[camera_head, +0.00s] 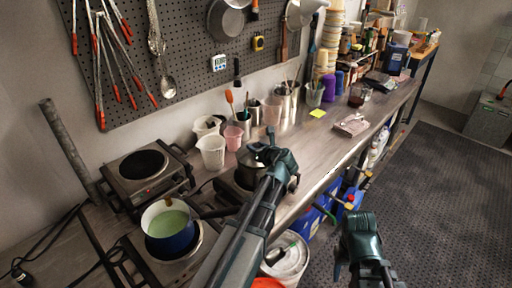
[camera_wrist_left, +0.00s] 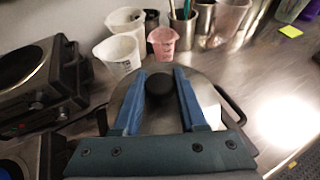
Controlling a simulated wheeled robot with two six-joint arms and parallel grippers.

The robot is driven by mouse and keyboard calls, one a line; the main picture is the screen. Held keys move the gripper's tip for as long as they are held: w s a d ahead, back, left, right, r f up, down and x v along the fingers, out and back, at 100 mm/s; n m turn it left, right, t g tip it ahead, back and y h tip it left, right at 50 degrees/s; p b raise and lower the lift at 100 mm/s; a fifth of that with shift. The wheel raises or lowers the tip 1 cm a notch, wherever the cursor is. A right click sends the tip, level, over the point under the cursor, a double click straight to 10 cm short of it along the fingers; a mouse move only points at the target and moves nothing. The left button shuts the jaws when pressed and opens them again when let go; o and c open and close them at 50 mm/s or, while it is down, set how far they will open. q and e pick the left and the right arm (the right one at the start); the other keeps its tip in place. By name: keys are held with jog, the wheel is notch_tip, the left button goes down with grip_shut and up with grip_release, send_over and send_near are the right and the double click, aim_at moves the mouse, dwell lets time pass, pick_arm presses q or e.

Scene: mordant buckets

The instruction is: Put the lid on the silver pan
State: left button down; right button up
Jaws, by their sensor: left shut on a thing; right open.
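My left gripper (camera_head: 274,158) is over the silver pan (camera_head: 251,174), which stands on a hot plate right of the blue pot. In the left wrist view, the gripper's blue fingers (camera_wrist_left: 158,76) are on either side of the lid's black knob (camera_wrist_left: 159,84), shut on it. The metal lid (camera_wrist_left: 155,118) spreads below the fingers. A dark loop handle (camera_wrist_left: 232,105) shows at its right. The gripper hides much of the pan and lid, so I cannot tell if the lid is fully seated. My right gripper (camera_head: 362,226) is open and empty above the floor, off the bench's front edge.
A blue pot (camera_head: 170,228) with green liquid stands on a front-left hot plate. Another hot plate (camera_head: 146,170) is behind it. White and pink beakers (camera_head: 212,152) stand just behind the pan. The bench (camera_head: 312,146) is mostly clear to the right.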

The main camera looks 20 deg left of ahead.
pick_arm(q)
jog(key=shift+f+b, duration=0.5)
dwell(0.3)
jog(key=shift+c, duration=1.9)
grip_release()
jog(key=shift+s, duration=0.1)
jog(key=p+v, duration=0.5)
jog(key=v, duration=0.8)
jog(key=shift+s+d, duration=0.2)
jog(key=shift+d, duration=0.1)
jog(key=shift+r, duration=0.1)
